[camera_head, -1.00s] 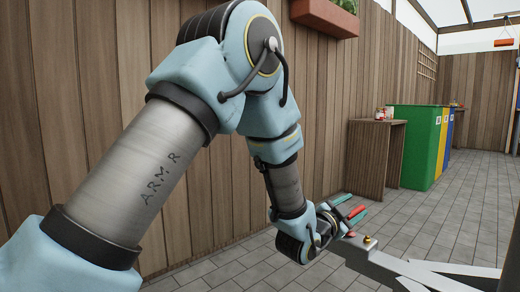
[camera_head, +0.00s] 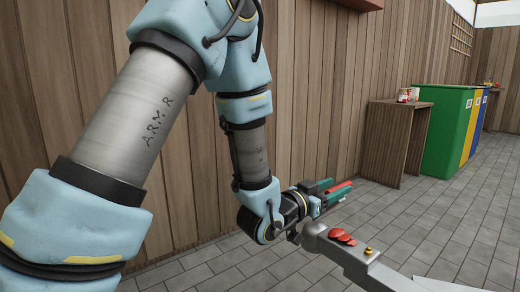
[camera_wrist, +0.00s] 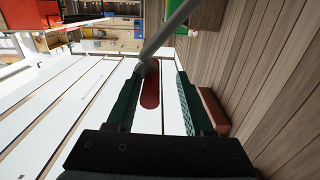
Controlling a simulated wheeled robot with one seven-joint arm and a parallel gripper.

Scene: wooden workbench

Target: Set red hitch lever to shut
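The red hitch lever (camera_head: 338,188) shows as a red bar between the green fingers of my gripper (camera_head: 332,191) in the head view. In the wrist view the red lever (camera_wrist: 150,92) lies between the two fingers (camera_wrist: 160,72), nearer the left one, with a clear gap on the right. My gripper is open around it; I cannot tell whether the left finger touches it. The grey metal hitch (camera_head: 345,253) is just below and right of my gripper, with red rounded parts (camera_head: 341,236) and a brass knob (camera_head: 368,251) on top.
A plank wall (camera_head: 310,90) stands close behind my arm. A wooden cabinet (camera_head: 392,140) with small items and a green bin (camera_head: 447,130) stand farther back at right. The paved floor (camera_head: 440,215) between is clear. A grey bar (camera_wrist: 168,28) crosses the wrist view's upper middle.

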